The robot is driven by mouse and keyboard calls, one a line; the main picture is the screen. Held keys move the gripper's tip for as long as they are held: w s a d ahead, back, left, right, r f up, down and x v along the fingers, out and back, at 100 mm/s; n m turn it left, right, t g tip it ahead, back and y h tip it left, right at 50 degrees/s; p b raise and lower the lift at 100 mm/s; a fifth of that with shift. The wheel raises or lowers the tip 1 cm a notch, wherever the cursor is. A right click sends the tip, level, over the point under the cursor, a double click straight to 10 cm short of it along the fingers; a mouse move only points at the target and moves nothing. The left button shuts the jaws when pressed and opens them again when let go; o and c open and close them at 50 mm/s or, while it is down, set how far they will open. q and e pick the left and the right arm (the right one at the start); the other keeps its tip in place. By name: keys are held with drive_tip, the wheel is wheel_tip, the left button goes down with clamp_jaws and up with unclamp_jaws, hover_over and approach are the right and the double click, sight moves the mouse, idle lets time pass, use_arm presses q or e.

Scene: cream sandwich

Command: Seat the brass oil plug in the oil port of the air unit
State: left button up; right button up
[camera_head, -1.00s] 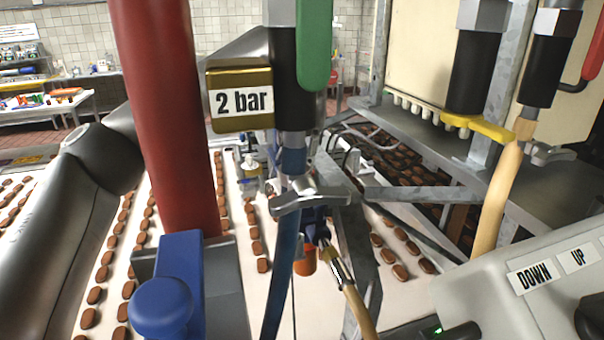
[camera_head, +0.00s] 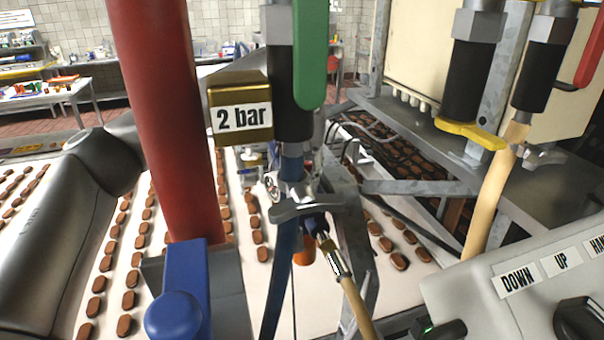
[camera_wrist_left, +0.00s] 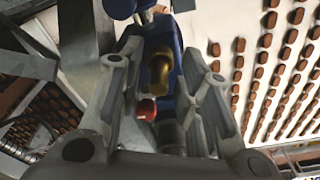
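In the left wrist view my left gripper (camera_wrist_left: 161,58) has its two grey fingers apart. A rounded brass piece (camera_wrist_left: 160,70), which looks like the oil plug, lies between them in front of a blue body (camera_wrist_left: 178,75). I see gaps beside the brass and no clear finger contact. A red knob (camera_wrist_left: 147,108) sits just below it. In the head view the air unit's blue part (camera_head: 315,224) shows behind a winged metal handle (camera_head: 310,208), with an orange part (camera_head: 304,251) below. The left gripper is mostly hidden there behind the hose and valve. I cannot make out the oil port. The right gripper is out of view.
A red column (camera_head: 160,120), a brass "2 bar" box (camera_head: 240,108), a green-handled valve (camera_head: 311,60) and a blue hose (camera_head: 278,275) crowd the foreground. A brass-ended hose (camera_head: 336,262) runs beside the unit. A belt with brown biscuits (camera_head: 258,237) lies behind. A control panel (camera_head: 500,315) stands at right.

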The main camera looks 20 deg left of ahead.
sight(302, 171)
use_arm(q)
drive_tip(key=shift+r, duration=0.1)
drive_tip(key=shift+r, duration=0.2)
drive_tip(key=r, duration=0.1)
drive_tip(key=r+b, duration=0.1)
drive_tip(key=r, duration=0.1)
drive_tip(key=r+b, duration=0.1)
drive_tip(key=shift+s+r, duration=0.25)
wheel_tip(302, 171, up, 7)
drive_tip(key=shift+s, duration=0.45)
